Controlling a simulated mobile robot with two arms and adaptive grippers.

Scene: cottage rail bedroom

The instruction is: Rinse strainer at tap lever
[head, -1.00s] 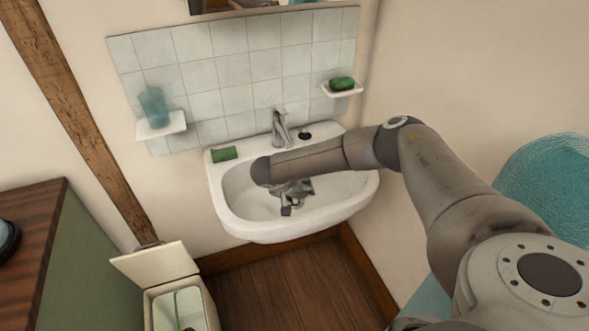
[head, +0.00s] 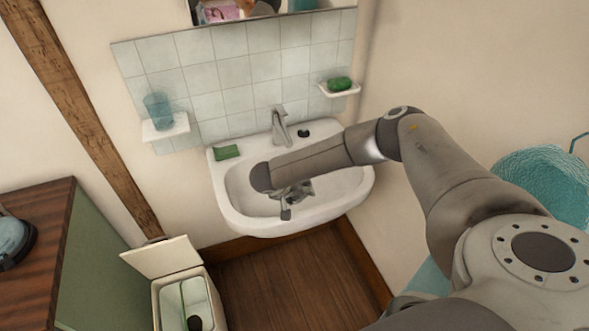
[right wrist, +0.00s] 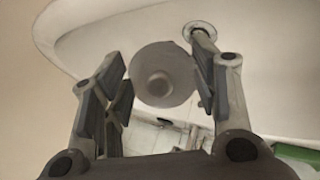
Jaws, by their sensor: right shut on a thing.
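My right gripper (head: 290,196) reaches down into the white sink basin (head: 240,200); the forearm hides part of the basin. In the right wrist view, its fingers (right wrist: 160,95) are closed on a round grey disc with a central knob, which looks like the strainer (right wrist: 180,62). In the right wrist view, the drain (right wrist: 200,32) shows beyond the disc, which is apart from it in the picture. The chrome tap (head: 280,127), with its lever on top, stands at the back rim; I cannot tell whether water runs. My left gripper is not in view.
A green sponge (head: 226,152) and a small black item (head: 303,133) lie on the sink rim. Wall shelves hold a blue cup (head: 158,110) and green soap (head: 340,83). An open-lidded bin (head: 165,257) stands lower left. A teal basket (head: 545,180) is at right.

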